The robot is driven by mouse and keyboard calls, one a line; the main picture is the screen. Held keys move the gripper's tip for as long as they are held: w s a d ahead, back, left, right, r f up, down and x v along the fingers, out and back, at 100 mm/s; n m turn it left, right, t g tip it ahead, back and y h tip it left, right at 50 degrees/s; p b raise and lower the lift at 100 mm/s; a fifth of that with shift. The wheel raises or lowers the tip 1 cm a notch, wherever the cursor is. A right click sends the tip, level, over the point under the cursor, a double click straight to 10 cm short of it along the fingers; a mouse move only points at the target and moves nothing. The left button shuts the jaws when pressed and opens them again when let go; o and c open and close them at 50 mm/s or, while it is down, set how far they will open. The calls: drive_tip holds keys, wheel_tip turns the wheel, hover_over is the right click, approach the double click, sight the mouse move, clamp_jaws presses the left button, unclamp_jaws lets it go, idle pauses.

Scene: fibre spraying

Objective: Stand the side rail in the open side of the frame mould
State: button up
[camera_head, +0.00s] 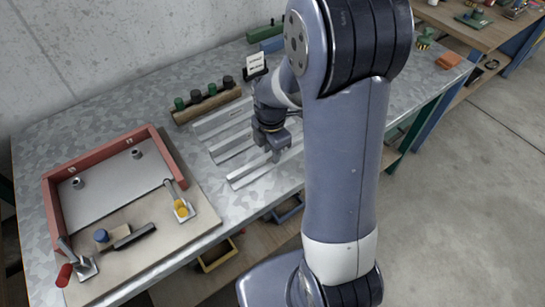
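The frame mould (111,153) is on the left of the bench. Its red walls stand on the left, back and right around a pale plate, and its near side is open. Several light grey metal bars (216,120) lie roughly parallel at the middle of the bench; I cannot tell for sure which is the side rail. My gripper (276,156) points down over the nearest bar (246,178), close to its right part. The fingers are small and dark here, so I cannot tell whether they are open or touch the bar.
Toggle clamps with a red (64,275) and a yellow handle (181,209) sit at the mould's near corners. A dark-handled tool (135,236) lies on the board by the open side. A wooden bottle rack (205,104) stands behind the bars.

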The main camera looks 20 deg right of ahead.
clamp_jaws()
drive_tip(key=shift+r, duration=0.15)
